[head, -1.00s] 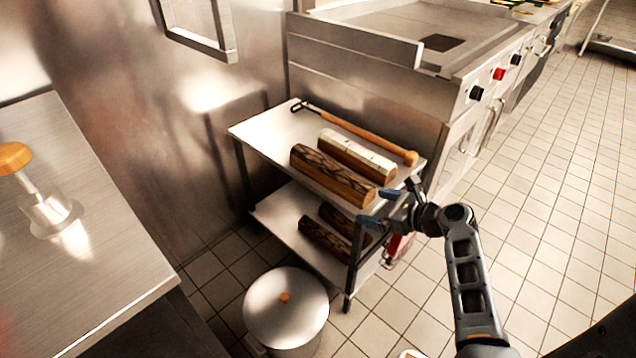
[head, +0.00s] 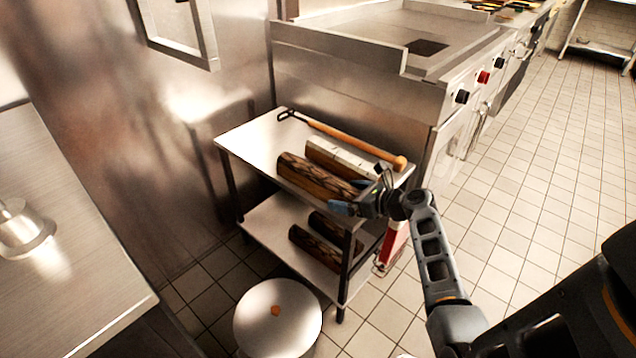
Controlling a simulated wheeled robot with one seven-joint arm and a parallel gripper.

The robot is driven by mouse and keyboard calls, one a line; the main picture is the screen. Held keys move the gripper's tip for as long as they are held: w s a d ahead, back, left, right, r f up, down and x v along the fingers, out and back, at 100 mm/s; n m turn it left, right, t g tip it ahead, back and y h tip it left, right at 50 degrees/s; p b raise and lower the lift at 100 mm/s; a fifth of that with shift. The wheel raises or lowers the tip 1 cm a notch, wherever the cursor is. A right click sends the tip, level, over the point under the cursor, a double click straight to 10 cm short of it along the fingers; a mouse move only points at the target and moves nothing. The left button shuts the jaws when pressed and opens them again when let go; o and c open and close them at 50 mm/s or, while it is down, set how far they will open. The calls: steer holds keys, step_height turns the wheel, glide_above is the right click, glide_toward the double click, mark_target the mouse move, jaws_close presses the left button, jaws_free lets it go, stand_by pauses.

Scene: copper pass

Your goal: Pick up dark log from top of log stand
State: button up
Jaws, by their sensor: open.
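The dark log (head: 312,178) lies on the top shelf of the metal log stand (head: 246,136), toward its front edge. It has dark bark and a lighter cut end. My gripper (head: 352,196) is open at the right end of the dark log, with a blue fingertip in front of that end. The gripper hides the log's right end, and I cannot tell whether the fingers touch it. A pale log (head: 335,153) lies just behind the dark log on the same shelf.
A wooden-handled tool (head: 350,138) lies along the shelf's back. More dark logs (head: 318,246) lie on the lower shelf. A round lidded bin (head: 278,318) stands in front. A griddle unit (head: 350,80) stands behind. Tiled floor at right is clear.

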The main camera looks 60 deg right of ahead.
steer(key=shift+w+d+f, duration=0.1)
steer(key=shift+w+f, duration=0.05)
steer(key=shift+w, duration=0.2)
steer(key=c, duration=1.7)
steer(key=shift+c, duration=0.3)
steer(key=shift+r, duration=0.25)
